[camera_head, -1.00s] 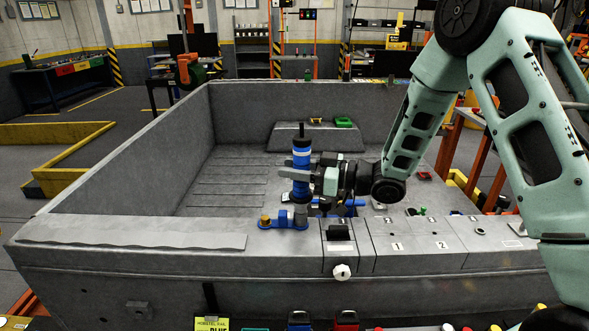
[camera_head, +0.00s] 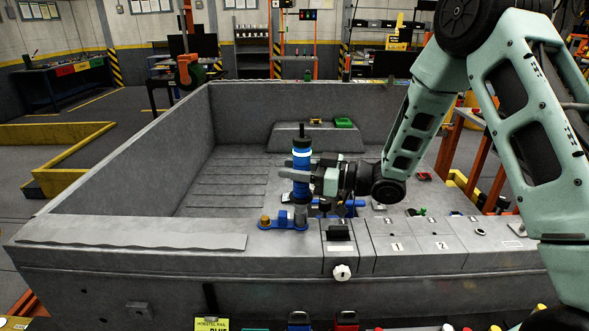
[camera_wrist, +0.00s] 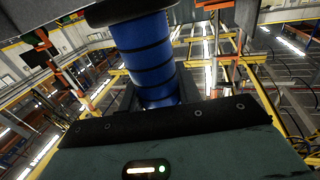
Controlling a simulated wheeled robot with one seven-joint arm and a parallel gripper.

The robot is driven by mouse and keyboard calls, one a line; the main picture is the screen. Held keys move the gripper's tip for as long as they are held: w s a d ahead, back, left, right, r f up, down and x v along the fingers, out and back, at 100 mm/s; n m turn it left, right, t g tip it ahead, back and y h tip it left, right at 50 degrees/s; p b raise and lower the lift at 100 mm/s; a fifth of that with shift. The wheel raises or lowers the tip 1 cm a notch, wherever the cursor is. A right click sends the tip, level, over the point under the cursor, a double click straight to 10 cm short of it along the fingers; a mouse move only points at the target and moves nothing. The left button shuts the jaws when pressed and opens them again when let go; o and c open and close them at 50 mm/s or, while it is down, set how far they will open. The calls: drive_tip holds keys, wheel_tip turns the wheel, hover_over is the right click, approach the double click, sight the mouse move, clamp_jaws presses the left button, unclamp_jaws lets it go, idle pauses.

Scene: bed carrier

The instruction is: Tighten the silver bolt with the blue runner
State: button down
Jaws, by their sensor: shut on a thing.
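In the wrist view the runner's blue banded body (camera_wrist: 148,55) rises just beyond the gripper. A blue bracket (camera_head: 270,223) lies on the front ledge below, with a brass-coloured bolt (camera_head: 265,220) at its left. The silver bolt (camera_head: 300,211) is at the bracket's right side, directly under the runner's lower end. Whether the two touch is hard to tell.
The grey bed carrier's left wall (camera_head: 140,150) and back wall surround a ribbed floor. A black switch block (camera_head: 340,233) and numbered panels (camera_head: 410,244) sit right of the bracket. The left part of the bed is clear.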

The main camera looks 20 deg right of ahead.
drive_tip(key=shift+s+f, duration=0.1)
drive_tip(key=shift+f, duration=0.15)
drive_tip(key=shift+r+p, duration=2.4)
drive_tip(key=shift+r, duration=1.35)
